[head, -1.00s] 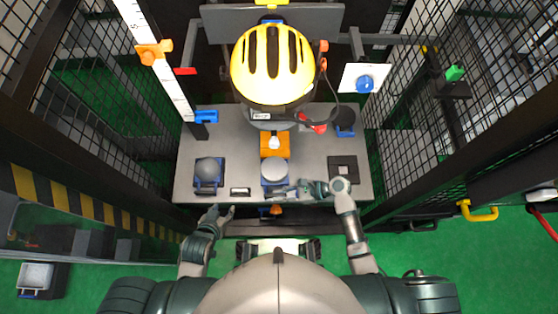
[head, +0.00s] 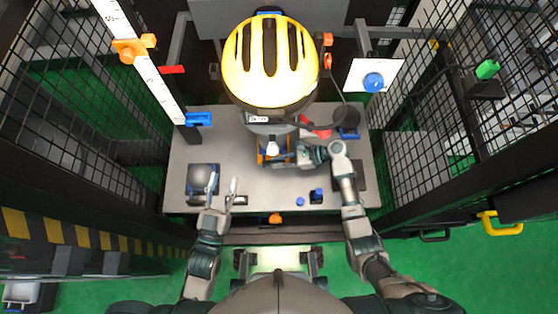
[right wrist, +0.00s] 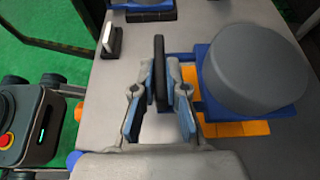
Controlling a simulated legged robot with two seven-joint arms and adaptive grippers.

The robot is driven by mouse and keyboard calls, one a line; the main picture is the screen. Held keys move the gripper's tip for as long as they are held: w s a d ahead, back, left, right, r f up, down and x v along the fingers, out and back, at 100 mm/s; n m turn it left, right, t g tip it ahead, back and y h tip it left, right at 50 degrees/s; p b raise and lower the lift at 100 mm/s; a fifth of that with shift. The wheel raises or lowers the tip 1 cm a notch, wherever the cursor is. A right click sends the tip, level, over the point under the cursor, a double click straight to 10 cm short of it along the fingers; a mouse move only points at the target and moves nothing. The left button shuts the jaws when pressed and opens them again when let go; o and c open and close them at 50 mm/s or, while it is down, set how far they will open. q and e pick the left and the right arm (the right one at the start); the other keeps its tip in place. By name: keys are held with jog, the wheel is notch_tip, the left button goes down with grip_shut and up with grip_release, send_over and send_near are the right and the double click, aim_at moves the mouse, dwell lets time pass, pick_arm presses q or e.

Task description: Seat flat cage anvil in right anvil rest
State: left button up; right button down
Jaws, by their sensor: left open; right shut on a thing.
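The flat cage anvil (right wrist: 255,70) is a dark grey round block on a blue base, beside my right gripper in the right wrist view. My right gripper (right wrist: 160,95) is shut on the anvil's upright dark handle (right wrist: 159,60). The right anvil rest appears to be the dark square (head: 359,176) at the bench's right, partly behind my right arm. My left gripper (head: 222,187) is open and empty over the front left of the bench.
A yellow helmet (head: 270,62) hangs over an orange block (head: 264,158). Small blue pieces (head: 317,196) stand at the front right. Another dark round piece (head: 346,117) is behind. Mesh walls flank the bench.

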jog(key=shift+w+f, duration=0.1)
jog(key=shift+f, duration=0.35)
notch_tip(320, 180, down, 3)
jog(key=shift+f+b, duration=0.1)
jog(key=shift+b, duration=0.95)
jog(key=shift+f+p, duration=0.15)
jog(key=shift+p, duration=0.15)
pick_arm(q)
jog(key=r+t, duration=0.1)
jog(key=s+r+t, duration=0.2)
jog(key=r, duration=0.1)
jog(key=shift+a+t, duration=0.1)
jog(key=shift+t, duration=0.2)
pick_arm(e)
jog(key=c, duration=1.5)
grip_release()
jog(key=shift+f, duration=0.2)
jog(key=shift+c, duration=0.2)
jog(key=o, duration=0.3)
pick_arm(q)
jog(key=shift+w+f, duration=0.1)
pick_arm(e)
jog(key=shift+o, duration=0.2)
